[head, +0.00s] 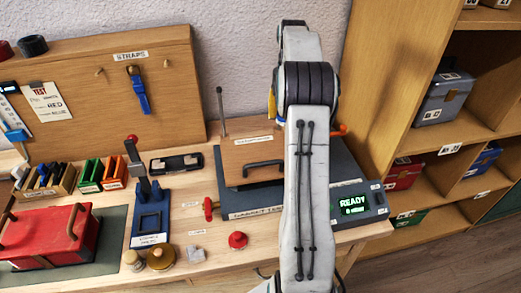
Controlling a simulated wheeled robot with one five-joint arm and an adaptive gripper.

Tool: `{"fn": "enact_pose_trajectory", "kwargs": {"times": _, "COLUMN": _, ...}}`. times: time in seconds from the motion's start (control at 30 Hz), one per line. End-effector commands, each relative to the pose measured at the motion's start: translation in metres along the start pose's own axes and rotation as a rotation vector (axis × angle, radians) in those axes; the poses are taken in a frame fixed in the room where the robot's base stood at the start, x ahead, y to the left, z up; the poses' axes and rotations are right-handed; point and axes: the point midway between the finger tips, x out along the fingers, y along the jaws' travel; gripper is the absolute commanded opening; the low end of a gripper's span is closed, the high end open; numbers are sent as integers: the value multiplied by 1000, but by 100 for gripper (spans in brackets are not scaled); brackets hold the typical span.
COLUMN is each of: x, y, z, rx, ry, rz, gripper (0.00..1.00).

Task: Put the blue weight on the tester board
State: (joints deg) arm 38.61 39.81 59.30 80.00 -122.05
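I cannot make out a blue weight for certain; it may be hidden behind my arm or be one of the small blue items. The tester (345,175) is a dark blue-grey unit with a green lit READY display (353,204). A wooden board (240,150) with a dark handle (263,164) lies on its left part. My white arm rises in front of the tester and covers its middle. My gripper is not visible; the arm hides whatever is beyond its upper bend.
A red knob-like piece (238,240) stands before the tester. A blue press-like stand (150,222), brass pieces (160,258) and a red case (48,238) are to the left. A blue strap (138,93) hangs on the back panel. Shelves (440,140) stand at right.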

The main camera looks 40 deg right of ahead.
Motion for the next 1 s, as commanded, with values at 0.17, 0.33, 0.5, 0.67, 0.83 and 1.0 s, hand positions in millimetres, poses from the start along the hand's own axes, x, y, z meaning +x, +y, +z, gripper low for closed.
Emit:
{"fn": "enact_pose_trajectory", "kwargs": {"times": 0.17, "x": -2, "y": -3, "z": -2, "rx": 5, "ry": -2, "rz": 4, "gripper": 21}}
{"fn": "enact_pose_trajectory", "kwargs": {"times": 0.33, "x": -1, "y": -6, "z": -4, "rx": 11, "ry": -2, "rz": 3, "gripper": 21}}
{"fn": "enact_pose_trajectory", "kwargs": {"times": 0.5, "x": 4, "y": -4, "z": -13, "rx": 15, "ry": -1, "rz": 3, "gripper": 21}}
{"fn": "enact_pose_trajectory", "kwargs": {"times": 0.67, "x": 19, "y": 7, "z": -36, "rx": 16, "ry": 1, "rz": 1, "gripper": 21}}
{"fn": "enact_pose_trajectory", "kwargs": {"times": 0.83, "x": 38, "y": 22, "z": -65, "rx": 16, "ry": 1, "rz": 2, "gripper": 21}}
{"fn": "enact_pose_trajectory", "kwargs": {"times": 1.0, "x": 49, "y": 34, "z": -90, "rx": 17, "ry": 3, "rz": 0, "gripper": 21}}
